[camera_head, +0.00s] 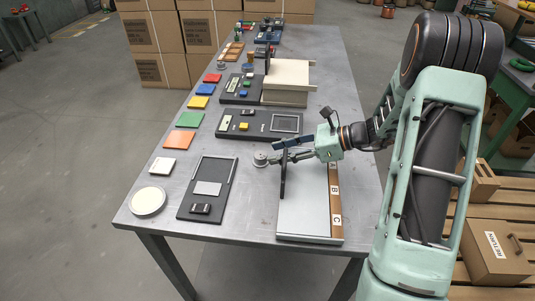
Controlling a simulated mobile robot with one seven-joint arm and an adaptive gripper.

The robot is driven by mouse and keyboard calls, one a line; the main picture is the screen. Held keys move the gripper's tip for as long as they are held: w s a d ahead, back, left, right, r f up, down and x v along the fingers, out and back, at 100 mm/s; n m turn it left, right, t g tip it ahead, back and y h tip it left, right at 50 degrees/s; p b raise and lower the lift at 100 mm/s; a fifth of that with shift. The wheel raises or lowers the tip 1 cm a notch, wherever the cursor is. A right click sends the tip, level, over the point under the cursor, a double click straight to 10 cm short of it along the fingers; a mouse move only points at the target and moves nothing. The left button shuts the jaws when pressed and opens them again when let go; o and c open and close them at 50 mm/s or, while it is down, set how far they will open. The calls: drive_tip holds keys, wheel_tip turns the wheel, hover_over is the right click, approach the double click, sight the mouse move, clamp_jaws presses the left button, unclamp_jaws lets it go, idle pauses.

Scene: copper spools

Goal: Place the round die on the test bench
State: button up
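A small round grey metal piece (260,159), which looks like the round die, shows at the end of my gripper (271,152). My gripper reaches left over the near half of the grey table. One finger lies near the round piece. I cannot tell whether the fingers grip it or whether it rests on the table below. Which fixture is the test bench is not clear. A dark panel with a yellow button and a square frame (259,126) lies behind my gripper. Another dark panel with a raised frame and grey plate (225,168) lies to its left.
A pale board with a lettered wooden strip (303,216) lies below my gripper, with a dark upright bar at its left. A round cream dish (147,201) and coloured squares (191,119) line the left edge. A cream box fixture (288,79) stands farther back.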

drive_tip(key=v, duration=0.7)
drive_tip(key=shift+d, duration=0.15)
drive_tip(key=shift+s, duration=0.1)
